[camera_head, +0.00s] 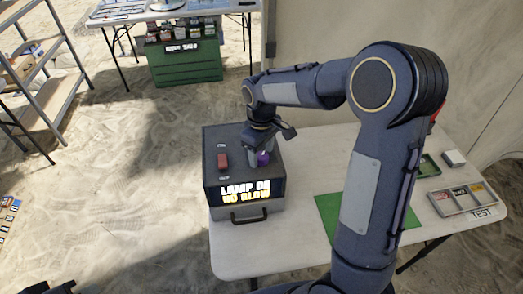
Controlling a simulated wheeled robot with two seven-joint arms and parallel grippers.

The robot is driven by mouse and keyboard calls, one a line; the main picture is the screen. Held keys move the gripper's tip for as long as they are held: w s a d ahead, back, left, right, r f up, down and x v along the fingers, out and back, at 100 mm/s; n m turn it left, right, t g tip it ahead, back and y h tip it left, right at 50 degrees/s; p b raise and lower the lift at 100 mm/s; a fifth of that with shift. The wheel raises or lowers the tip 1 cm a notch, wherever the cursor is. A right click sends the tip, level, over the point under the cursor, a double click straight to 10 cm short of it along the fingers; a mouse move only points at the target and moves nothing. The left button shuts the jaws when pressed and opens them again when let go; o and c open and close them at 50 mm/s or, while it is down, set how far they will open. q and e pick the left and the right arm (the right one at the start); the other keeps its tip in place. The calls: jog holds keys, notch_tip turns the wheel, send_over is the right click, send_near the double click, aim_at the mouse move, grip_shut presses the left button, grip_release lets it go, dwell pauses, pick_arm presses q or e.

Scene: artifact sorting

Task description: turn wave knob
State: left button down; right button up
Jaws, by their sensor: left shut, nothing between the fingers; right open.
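A dark grey box (211,186) stands on the white table. Its front display (246,191) reads "LAMP ON NO GLOW". A purple knob (263,158) is on the right part of its top, partly hidden by my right gripper (262,153). The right gripper points down at the knob and is open; I cannot tell whether its fingers touch the knob. A red block-shaped control (222,161) is on the left part of the top, between small labels.
A green mat (328,212) and a sectioned tray (437,205) marked "TEST" lie to the right, partly behind my arm. A green tray (428,167) and a small pale box (454,158) lie beyond. A green crate (185,66) and shelves (60,100) stand farther back.

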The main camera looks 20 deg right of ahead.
aim_at(262, 155)
notch_tip(262, 155, up, 8)
jog(key=shift+f, duration=0.1)
dwell(0.4)
jog(key=shift+s, duration=0.1)
jog(key=s+d+r+m+t+y, duration=0.1)
jog(key=s+r+m+t+y, duration=0.2)
jog(key=s, duration=0.9)
jog(key=s+a+f+m+t, duration=0.2)
jog(key=s+a+f+m, duration=0.1)
jog(key=s, duration=0.8)
jog(key=shift+s+m+t+y, duration=0.2)
jog(key=shift+m+t+y, duration=0.15)
jog(key=shift+m, duration=0.35)
dwell(3.3)
